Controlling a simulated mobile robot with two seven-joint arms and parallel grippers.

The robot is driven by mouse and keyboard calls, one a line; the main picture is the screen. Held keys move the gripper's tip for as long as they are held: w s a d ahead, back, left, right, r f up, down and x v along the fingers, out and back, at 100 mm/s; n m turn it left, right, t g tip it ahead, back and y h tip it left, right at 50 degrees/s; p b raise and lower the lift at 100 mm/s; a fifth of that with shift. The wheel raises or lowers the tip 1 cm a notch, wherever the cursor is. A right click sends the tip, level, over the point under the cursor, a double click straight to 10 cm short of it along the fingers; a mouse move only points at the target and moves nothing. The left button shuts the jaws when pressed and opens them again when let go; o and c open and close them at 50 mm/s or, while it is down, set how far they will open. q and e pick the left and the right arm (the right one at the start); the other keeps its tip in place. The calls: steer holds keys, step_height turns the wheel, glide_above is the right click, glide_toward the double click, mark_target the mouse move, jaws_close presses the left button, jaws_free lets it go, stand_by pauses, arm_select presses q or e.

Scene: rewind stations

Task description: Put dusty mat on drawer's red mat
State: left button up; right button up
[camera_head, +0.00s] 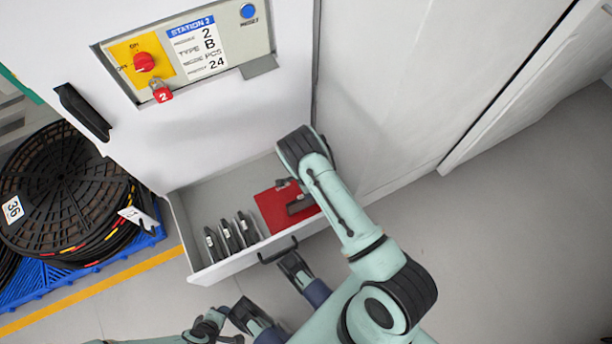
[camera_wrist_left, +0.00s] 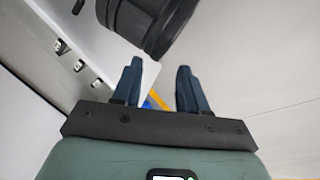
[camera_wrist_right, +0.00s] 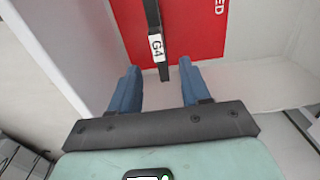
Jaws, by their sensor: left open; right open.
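The drawer (camera_head: 224,268) is pulled open below the station panel. A red mat (camera_head: 270,213) lies in its right part and also fills the top of the right wrist view (camera_wrist_right: 198,40). A dark narrow piece (camera_head: 300,204) is over this mat; in the right wrist view a black piece labelled G4 (camera_wrist_right: 153,20) lies there. My right gripper (camera_wrist_right: 158,68) is open, its fingertips on either side of the G4 piece's lower end; contact cannot be told. My left gripper (camera_wrist_left: 160,67) is open and empty, outside the drawer. No separate dusty mat can be identified.
Several black pieces with white labels (camera_head: 229,238) stand in the drawer's left part. The drawer handle (camera_head: 277,252) sticks out in front. Black reels (camera_head: 65,190) stand on a blue pallet (camera_head: 30,285) at left. Floor (camera_head: 510,230) at right is clear.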

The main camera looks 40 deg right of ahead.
steer(key=shift+r+p, duration=0.3)
steer(key=shift+r, duration=1.5)
